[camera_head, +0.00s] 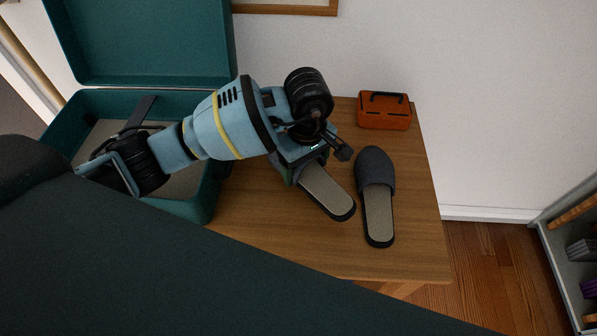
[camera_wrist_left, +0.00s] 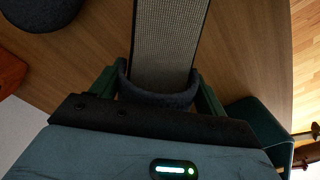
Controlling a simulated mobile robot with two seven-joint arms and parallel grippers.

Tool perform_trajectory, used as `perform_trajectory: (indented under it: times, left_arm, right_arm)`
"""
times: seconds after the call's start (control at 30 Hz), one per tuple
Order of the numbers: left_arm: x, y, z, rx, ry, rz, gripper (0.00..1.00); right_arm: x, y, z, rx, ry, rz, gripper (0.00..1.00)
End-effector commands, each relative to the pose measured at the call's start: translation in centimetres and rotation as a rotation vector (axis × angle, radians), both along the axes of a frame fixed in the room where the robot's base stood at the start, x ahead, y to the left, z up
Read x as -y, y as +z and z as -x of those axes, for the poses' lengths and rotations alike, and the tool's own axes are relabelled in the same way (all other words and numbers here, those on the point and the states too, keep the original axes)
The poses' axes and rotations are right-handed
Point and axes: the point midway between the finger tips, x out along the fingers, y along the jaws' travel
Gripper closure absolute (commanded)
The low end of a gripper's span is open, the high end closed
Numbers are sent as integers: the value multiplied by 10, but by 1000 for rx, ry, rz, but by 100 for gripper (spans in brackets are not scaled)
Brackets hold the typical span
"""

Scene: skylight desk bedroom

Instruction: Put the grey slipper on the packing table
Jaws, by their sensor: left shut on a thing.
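Two grey slippers with dark grey uppers and lighter insoles are at the wooden packing table (camera_head: 270,228). My left gripper (camera_head: 300,170) is over the upper of the left grey slipper (camera_head: 328,191). In the left wrist view this slipper (camera_wrist_left: 165,45) runs between the two fingers, which are shut on its upper. I cannot tell whether it rests on the table or is slightly lifted. The other grey slipper (camera_head: 376,195) lies flat on the table just to its right, and shows partly in the wrist view (camera_wrist_left: 40,12). My right gripper is not in view.
An open teal suitcase (camera_head: 140,50) is at the table's left, under my left arm. A small orange toolbox (camera_head: 384,111) stands at the back right against the wall. A shelf (camera_head: 560,245) is at far right. The table's front middle is bare.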

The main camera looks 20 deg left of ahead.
Motion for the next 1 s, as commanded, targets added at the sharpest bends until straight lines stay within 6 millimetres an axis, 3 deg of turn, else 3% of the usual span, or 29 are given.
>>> perform_trajectory:
  times: [0.1, 0.43, 0.7, 1.0]
  left_arm:
    - [0, -15, 0, -1, 1, 1, 51]
    - [0, -27, 0, 0, 0, 1, 51]
    - [0, -58, 0, 2, 1, 1, 51]
    - [0, -60, -1, 3, -1, 1, 51]
  right_arm:
    - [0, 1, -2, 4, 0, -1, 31]
    - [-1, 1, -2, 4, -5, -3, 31]
    - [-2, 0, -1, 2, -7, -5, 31]
    - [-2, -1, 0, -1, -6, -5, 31]
